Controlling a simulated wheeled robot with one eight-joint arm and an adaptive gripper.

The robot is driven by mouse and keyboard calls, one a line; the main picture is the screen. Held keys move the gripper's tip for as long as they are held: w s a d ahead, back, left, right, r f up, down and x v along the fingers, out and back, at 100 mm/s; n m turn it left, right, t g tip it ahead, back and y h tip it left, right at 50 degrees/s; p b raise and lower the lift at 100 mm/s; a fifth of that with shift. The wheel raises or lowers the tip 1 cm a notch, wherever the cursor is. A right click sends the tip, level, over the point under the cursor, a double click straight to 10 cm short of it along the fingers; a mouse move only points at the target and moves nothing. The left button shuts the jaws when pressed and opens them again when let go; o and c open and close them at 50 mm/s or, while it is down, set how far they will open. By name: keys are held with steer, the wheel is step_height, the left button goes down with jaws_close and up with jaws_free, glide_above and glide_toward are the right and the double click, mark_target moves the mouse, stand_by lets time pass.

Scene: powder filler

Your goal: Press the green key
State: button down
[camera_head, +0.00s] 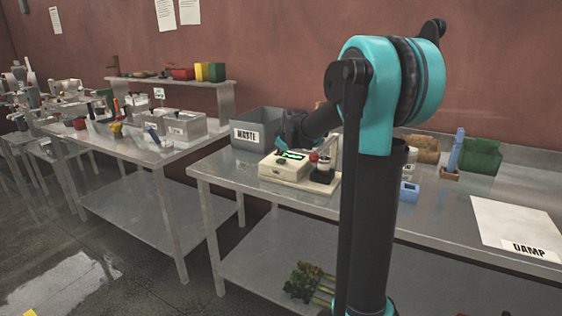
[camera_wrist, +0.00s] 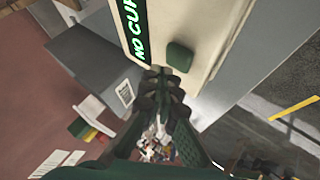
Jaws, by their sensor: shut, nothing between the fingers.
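The powder filler (camera_head: 286,173) is a cream machine on the steel table, with a lit green display. In the wrist view its display (camera_wrist: 135,30) reads "NO CUP" as far as it shows. The green key (camera_wrist: 180,56) is a dark green rounded square on the cream panel beside the display. My gripper (camera_wrist: 160,75) is shut and empty, its fingertips close to the key on the display side. I cannot tell whether they touch the panel. In the head view my gripper (camera_head: 281,145) is over the filler's top, near the display.
A grey waste bin (camera_head: 257,134) stands behind the filler. A red knob (camera_head: 314,157) and a dark part are at its right. A small blue device (camera_head: 409,191), a green bin (camera_head: 481,155) and a white sheet (camera_head: 515,225) are farther right. Bare tabletop lies left of the filler.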

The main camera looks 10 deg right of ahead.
mark_target(282, 161)
stand_by(0.4)
steer(key=shift+f, duration=0.4)
steer(key=shift+s+f, duration=0.15)
steer(key=shift+f, duration=0.5)
stand_by(0.7)
steer(key=shift+r, duration=0.1)
steer(key=shift+d+r, duration=0.1)
steer(key=shift+r, duration=0.6)
steer(key=shift+r, duration=2.15)
steer(key=shift+s+r, duration=0.3)
steer(key=shift+r, duration=0.25)
steer(key=shift+w, duration=0.2)
